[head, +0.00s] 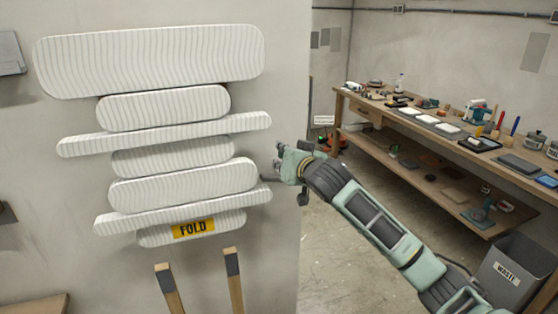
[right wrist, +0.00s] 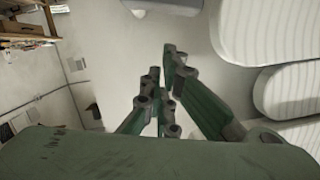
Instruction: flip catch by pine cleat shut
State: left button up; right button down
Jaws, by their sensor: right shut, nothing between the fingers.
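I cannot make out a catch for certain in either view. No piece is clearly a pine cleat; two pale wooden bars with dark ends, a left one (head: 170,287) and a right one (head: 234,280), stand low on the wall below the relief. The relief is a stack of white ribbed rounded slabs (head: 150,58); some slabs also show at the right of the right wrist view (right wrist: 275,30). My right gripper (head: 279,165) is shut and empty, just right of the slabs by the wall's edge. Its fingers (right wrist: 161,62) show close together in the right wrist view. My left gripper is out of view.
A yellow FOLD label (head: 194,228) sits on the lowest slab. A workbench (head: 352,97) with tools and trays runs along the right wall. A grey WASTE bin (head: 513,272) stands at the lower right. Concrete floor lies open between wall and bench.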

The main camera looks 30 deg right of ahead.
aim_at(274, 178)
jog(key=shift+a+f, duration=0.2)
jog(key=shift+f, duration=0.55)
jog(key=shift+a+f, duration=0.2)
jog(key=shift+f, duration=0.5)
jog(key=shift+f, duration=0.1)
jog(key=a+n, duration=0.1)
jog(key=f+n+h+p, duration=0.1)
jog(key=shift+w+a+f+n+p, duration=0.1)
jog(key=shift+a+f+n+p, duration=0.2)
jog(key=shift+a, duration=0.05)
